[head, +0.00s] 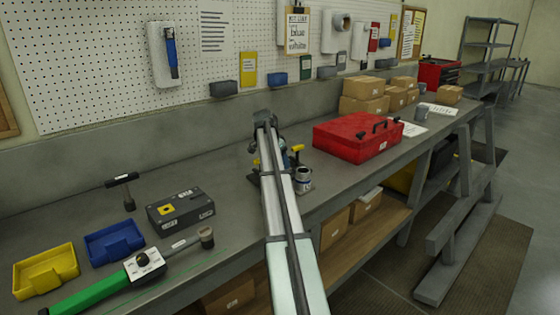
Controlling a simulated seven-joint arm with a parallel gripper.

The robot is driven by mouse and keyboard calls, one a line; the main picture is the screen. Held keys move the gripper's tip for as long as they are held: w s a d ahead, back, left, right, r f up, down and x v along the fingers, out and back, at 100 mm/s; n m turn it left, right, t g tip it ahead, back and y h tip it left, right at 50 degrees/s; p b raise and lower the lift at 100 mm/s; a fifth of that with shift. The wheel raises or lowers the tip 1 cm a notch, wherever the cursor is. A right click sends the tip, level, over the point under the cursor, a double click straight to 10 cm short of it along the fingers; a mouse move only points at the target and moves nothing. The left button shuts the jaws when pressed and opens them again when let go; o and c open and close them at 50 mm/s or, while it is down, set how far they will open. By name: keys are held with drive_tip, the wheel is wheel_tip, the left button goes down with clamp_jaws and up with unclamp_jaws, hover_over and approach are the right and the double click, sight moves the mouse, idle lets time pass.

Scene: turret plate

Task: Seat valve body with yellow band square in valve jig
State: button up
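My arm reaches over the bench from the bottom middle of the head view, and its dark end (265,133) is small and partly hidden behind my arm links. The fingers cannot be made out. Beside and behind my arm stands a dark fixture with yellow parts (296,150), possibly the valve jig; its middle is hidden by my arm. A small grey-white cylindrical part (303,178) with a dark opening on top stands upright just right of my arm. No yellow band can be made out on it, so I cannot tell whether it is the valve body.
A red case (350,140) lies right of the fixture, with cardboard boxes (365,88) beyond. On the left are a grey box with a yellow square (181,207), a T-handled tool (126,192), blue (112,240) and yellow (46,270) trays, and a green-handled tool (85,296).

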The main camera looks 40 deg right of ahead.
drive_tip(key=shift+f, duration=0.25)
idle(0.3)
drive_tip(key=o, duration=1.6)
drive_tip(key=shift+o, duration=0.2)
drive_tip(key=v, duration=1.3)
drive_tip(key=shift+r, duration=0.35)
